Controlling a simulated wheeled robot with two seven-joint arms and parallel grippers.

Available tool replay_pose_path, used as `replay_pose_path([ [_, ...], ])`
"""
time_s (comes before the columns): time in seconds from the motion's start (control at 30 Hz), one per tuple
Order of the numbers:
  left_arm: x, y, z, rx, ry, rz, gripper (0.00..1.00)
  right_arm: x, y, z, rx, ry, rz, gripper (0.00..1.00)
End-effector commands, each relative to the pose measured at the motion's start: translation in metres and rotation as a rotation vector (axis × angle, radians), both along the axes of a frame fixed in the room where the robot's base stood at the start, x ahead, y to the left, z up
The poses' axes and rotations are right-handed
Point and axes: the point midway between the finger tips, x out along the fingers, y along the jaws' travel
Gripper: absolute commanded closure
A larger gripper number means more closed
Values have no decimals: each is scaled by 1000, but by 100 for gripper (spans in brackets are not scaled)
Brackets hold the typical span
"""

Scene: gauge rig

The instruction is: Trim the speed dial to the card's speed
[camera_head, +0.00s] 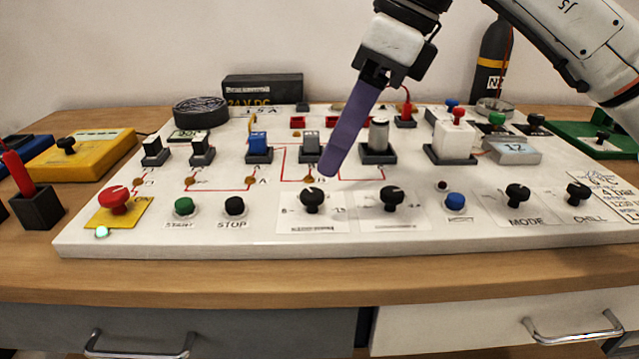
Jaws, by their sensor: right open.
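Two black dials with printed scales stand side by side at the front middle of the white panel: a left dial (312,200) and a right dial (391,198). Their small labels are too blurred to tell which is the speed dial. A card with handwriting (607,192) lies at the panel's right edge, partly cut off; its text is hard to read. My right gripper (329,168) comes down from the top with its purple fingers just above and behind the left dial, apart from it. It is open and looks empty. My left gripper is not in view.
A red mushroom button (114,197) and green (184,206) and black (235,206) buttons stand on the left front. Switches and a metal cylinder (378,134) rise behind the dials. MODE (517,194) and CHILL (577,192) knobs are to the right.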

Motion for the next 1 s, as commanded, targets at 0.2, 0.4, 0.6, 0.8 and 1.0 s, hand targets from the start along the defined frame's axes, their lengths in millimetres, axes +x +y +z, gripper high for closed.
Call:
replay_pose_path([
  [0.2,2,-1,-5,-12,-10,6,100,3,16,-41,1,2,2,55],
  [0.4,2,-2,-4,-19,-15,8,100,6,24,-60,3,2,2,55],
  [0.6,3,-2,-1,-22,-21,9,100,6,26,-64,2,1,2,55],
  [0.8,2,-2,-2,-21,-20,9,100,6,26,-64,3,2,2,62],
  [1.0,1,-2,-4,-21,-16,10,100,6,26,-64,3,2,2,96],
])
